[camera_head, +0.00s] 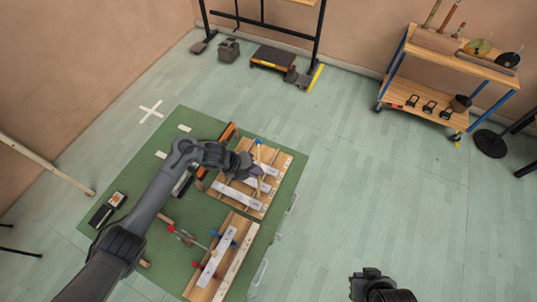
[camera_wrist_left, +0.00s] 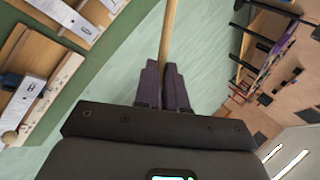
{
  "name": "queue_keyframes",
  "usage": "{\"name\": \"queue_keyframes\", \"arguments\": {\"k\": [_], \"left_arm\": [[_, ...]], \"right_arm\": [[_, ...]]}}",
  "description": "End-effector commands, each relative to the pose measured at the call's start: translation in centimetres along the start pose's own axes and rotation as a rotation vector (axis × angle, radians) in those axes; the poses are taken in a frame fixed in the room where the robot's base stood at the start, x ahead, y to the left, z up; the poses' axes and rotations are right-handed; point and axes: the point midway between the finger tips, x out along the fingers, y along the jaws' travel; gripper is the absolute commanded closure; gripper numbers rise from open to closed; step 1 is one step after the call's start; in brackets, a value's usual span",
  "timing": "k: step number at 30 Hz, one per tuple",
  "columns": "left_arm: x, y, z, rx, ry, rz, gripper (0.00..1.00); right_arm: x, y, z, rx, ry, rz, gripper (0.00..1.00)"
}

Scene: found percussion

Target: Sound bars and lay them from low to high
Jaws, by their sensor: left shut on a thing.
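My left gripper (camera_head: 256,170) is shut on a thin wooden stick (camera_wrist_left: 170,30), which runs out beyond its purple-grey fingers in the left wrist view. In the head view the stick has a blue tip (camera_head: 258,142) and is over the upper wooden rack (camera_head: 284,163). Pale metal bars lie on this rack, one of them (camera_head: 240,195) near its front; the gripper partly hides the others. A lower wooden board (camera_head: 236,262) carries a long pale bar (camera_head: 217,255). My right gripper (camera_head: 372,283) is at the bottom edge, away from the bars; its jaws are unclear.
The racks stand on a green mat (camera_head: 150,205). Red-ended and blue-ended sticks lie by the lower board. A small dark box (camera_head: 102,215) is at the mat's left. A wooden cart (camera_head: 425,90) stands at the upper right. The floor between mat and cart is clear.

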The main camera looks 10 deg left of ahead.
Motion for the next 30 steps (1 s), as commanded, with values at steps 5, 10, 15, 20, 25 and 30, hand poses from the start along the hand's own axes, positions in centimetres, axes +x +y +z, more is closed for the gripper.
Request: {"name": "queue_keyframes", "arguments": {"k": [5, 10, 15, 20, 25, 30], "left_arm": [[-0.2, 2.0, -0.4, -0.029, -0.015, -0.007, 1.0], [-0.3, 2.5, -0.4, -0.035, -0.02, -0.01, 1.0], [-0.2, 2.5, -0.4, -0.035, -0.02, -0.01, 1.0], [-0.3, 2.5, -0.4, -0.035, -0.021, -0.011, 1.0], [0.1, 3.0, -0.5, -0.038, -0.024, -0.018, 1.0], [1.6, 4.0, -0.4, -0.038, -0.024, -0.018, 1.0]], "right_arm": [[-0.5, 0.0, -0.1, 0.0, 0.0, 0.0, 1.0], [-0.5, 0.1, -0.1, -0.001, -0.001, 0.001, 1.0], [-0.5, 0.1, -0.1, -0.004, -0.001, 0.004, 1.0], [-0.5, 0.2, -0.1, -0.008, -0.002, 0.007, 1.0], [0.1, 0.2, 0.1, -0.008, -0.001, 0.007, 1.0], [1.8, 0.2, 0.6, -0.008, -0.001, 0.007, 1.0]]}}
